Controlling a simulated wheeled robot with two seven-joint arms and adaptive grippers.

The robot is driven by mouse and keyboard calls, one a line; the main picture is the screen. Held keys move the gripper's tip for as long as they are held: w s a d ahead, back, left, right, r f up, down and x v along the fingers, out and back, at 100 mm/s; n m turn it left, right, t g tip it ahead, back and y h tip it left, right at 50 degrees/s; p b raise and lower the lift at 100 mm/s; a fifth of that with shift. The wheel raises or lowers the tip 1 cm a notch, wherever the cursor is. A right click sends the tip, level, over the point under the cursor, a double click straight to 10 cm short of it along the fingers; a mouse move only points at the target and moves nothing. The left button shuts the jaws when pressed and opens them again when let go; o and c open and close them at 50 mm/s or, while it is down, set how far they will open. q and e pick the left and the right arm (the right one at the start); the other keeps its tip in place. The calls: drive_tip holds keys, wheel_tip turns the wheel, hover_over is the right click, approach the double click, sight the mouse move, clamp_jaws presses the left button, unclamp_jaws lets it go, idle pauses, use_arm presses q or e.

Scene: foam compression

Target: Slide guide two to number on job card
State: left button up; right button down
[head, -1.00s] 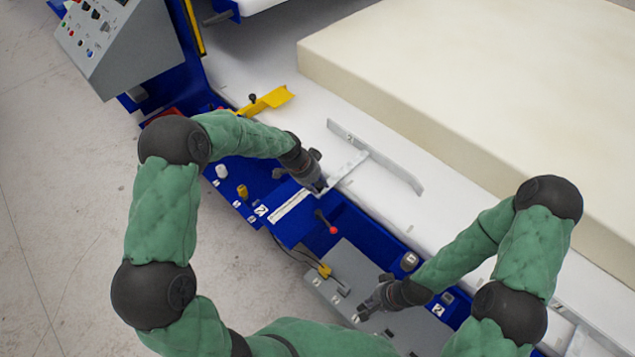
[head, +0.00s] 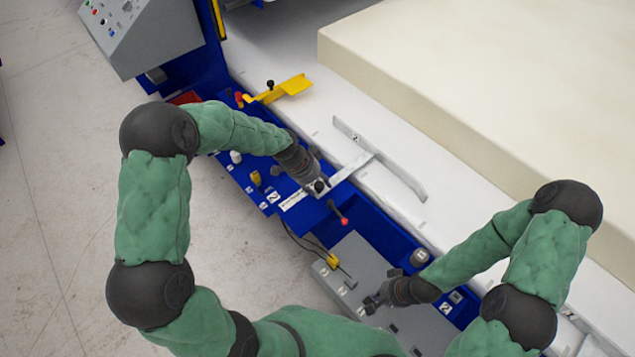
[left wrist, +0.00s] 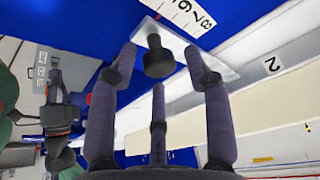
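Guide two is a pale metal bar (head: 398,176) marked 2, with a flat arm toward me, beside the foam block. The left wrist view shows its 2-marked face (left wrist: 272,64) and a black knob (left wrist: 158,58) on its plate. My left gripper (head: 318,187) is at the arm's near end. Its fingers (left wrist: 160,62) stand apart around the knob, with gaps visible at both sides. A number scale (left wrist: 188,14) with 6, 7 and 8 runs by the plate. My right gripper (head: 370,303) is over the grey panel, its fingers too small to judge. No job card is readable.
A large cream foam block (head: 500,120) lies on the white bed. A yellow guide (head: 290,88) is further back. A red-tipped lever (head: 343,220) stands close to my left gripper. A grey control box (head: 150,35) is at upper left.

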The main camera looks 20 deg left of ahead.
idle(0.3)
use_arm(q)
drive_tip(key=v, duration=1.2)
drive_tip(key=shift+f, duration=0.1)
